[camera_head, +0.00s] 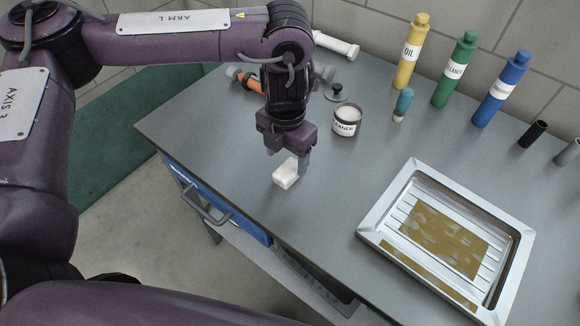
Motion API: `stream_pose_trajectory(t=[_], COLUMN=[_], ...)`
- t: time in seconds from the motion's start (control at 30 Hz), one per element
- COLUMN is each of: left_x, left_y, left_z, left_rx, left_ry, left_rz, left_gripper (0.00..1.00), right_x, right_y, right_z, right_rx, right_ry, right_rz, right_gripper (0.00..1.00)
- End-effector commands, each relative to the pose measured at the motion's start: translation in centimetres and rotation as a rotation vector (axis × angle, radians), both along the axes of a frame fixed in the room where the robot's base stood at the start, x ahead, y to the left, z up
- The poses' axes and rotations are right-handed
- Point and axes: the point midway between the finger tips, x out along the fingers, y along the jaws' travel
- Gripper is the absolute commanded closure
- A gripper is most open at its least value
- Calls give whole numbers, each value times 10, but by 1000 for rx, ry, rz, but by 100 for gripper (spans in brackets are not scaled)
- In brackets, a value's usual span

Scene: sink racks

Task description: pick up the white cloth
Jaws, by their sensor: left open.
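The white cloth (286,174) is a small folded white block lying on the grey tabletop (325,210), near the table's left front edge. My left gripper (288,160) points down over the cloth with its fingers apart. One finger comes down close by the cloth's right side; I cannot tell if it touches. The other finger is at the upper left of the cloth. My right gripper is not in the view.
A metal tray (372,222) with brown residue is at the right. An open can (346,121) stands just behind the gripper. Yellow (410,52), green (455,70) and blue (501,90) bottles stand at the back. A blue drawer (222,205) with a handle is below the edge.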

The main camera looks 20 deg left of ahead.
Motion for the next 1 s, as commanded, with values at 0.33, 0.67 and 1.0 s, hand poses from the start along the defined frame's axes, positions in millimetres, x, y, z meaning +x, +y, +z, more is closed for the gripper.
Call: stream_pose_trajectory(t=[0.33, 0.67, 1.0], left_x=[5, 6, 6], left_y=[-2, -2, -2], left_z=[-44, -53, -52], left_rx=[2, 1, 1], left_ry=[1, -1, -1], left_rz=[1, 0, 0], left_gripper=[34, 34, 78], right_x=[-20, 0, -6], right_y=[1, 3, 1], right_z=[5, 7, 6], right_rx=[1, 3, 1], right_ry=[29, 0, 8], right_rz=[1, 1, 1], right_gripper=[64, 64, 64])
